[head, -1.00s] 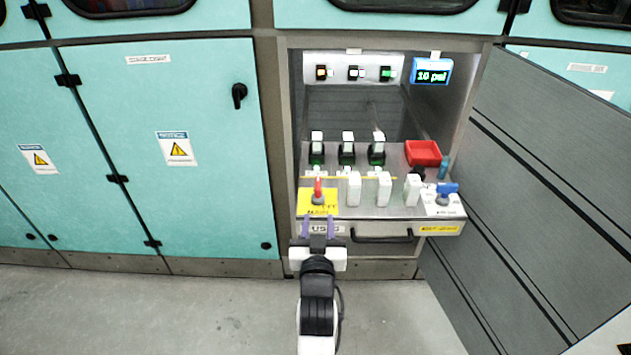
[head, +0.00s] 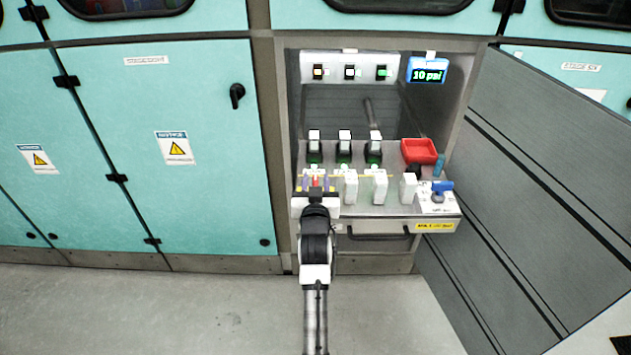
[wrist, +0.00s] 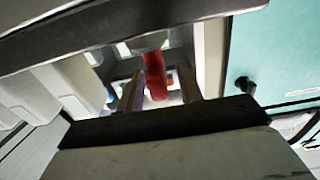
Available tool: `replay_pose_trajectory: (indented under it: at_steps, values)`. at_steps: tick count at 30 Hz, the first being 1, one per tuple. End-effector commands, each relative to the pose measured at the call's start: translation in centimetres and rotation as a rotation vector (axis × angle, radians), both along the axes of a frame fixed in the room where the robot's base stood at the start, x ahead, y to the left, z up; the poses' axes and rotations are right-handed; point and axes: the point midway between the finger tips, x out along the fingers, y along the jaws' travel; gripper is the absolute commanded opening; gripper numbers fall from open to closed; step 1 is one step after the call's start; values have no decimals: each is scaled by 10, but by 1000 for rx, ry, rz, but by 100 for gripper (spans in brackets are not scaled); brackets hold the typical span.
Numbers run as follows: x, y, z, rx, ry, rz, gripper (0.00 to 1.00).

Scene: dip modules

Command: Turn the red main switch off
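The red main switch (head: 316,181) is a red handle on the yellow plate at the left front of the shelf. My gripper (head: 316,184) is over that plate, its two purple fingers apart on either side of the red handle. In the wrist view the red handle (wrist: 156,78) shows between the fingers (wrist: 160,92). It lies close to the left finger, with a gap toward the right one, so the fingers do not look closed on it. My gripper hides most of the yellow plate in the head view.
White blocks (head: 350,188) stand just right of my gripper. Three green-and-white modules (head: 344,148) are behind. A red tray (head: 420,151) and a blue valve handle (head: 441,187) are at the right. An open grey door (head: 540,190) bounds the right side.

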Motion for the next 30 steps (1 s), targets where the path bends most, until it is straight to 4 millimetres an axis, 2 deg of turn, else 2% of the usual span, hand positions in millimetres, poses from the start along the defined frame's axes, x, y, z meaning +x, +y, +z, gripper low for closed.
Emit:
replay_pose_trajectory:
  at_steps: [5,14,30]
  values:
    - [0,0,0,0,0,0,36]
    - [0,0,0,0,0,0,0]
    - [0,2,-1,-2,-2,-66,0]
